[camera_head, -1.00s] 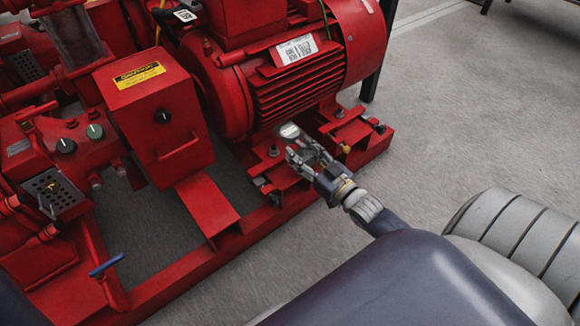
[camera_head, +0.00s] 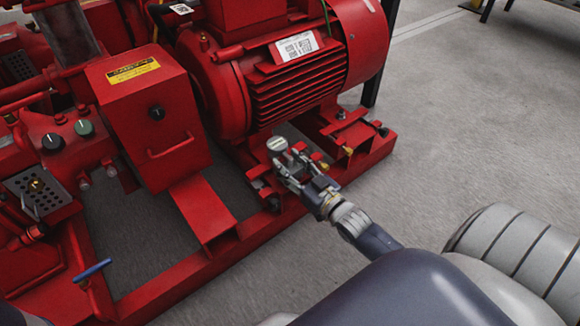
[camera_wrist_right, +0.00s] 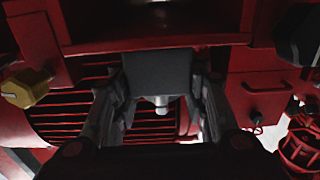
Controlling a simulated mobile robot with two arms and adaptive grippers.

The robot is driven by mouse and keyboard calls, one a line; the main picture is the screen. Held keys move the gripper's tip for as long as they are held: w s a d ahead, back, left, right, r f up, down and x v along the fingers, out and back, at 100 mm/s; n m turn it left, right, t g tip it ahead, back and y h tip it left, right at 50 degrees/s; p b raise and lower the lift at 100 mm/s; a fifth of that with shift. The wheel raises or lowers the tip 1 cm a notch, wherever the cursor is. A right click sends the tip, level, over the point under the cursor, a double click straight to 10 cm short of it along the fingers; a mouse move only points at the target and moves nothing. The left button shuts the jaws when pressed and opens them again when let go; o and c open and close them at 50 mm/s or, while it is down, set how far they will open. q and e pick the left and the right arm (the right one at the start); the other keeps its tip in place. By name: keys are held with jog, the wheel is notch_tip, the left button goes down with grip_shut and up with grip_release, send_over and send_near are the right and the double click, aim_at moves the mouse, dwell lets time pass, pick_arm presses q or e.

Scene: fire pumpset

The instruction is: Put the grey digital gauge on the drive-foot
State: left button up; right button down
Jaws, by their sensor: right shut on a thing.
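The grey digital gauge (camera_head: 277,143), with a round pale face, is held up at the fingertips of my right gripper (camera_head: 287,167). In the right wrist view a dark block, seemingly the gauge's body (camera_wrist_right: 157,75), sits between the two fingers, with a short pale stem below it. The red motor foot (camera_head: 258,171) lies just left of and behind the gripper, on the base frame beneath the motor. The gauge appears apart from it; the exact gap cannot be told. Fingers and gauge hide part of the foot area. My left gripper does not show.
The red finned motor (camera_head: 290,85) rises close behind the gripper. A red control box (camera_head: 157,115) stands to the left. Another foot with bolts and a yellow fitting (camera_head: 347,150) is to the right. Grey floor (camera_head: 450,120) on the right is clear.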

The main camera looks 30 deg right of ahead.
jog(key=c, duration=0.9)
grip_release()
jog(key=shift+c, duration=0.2)
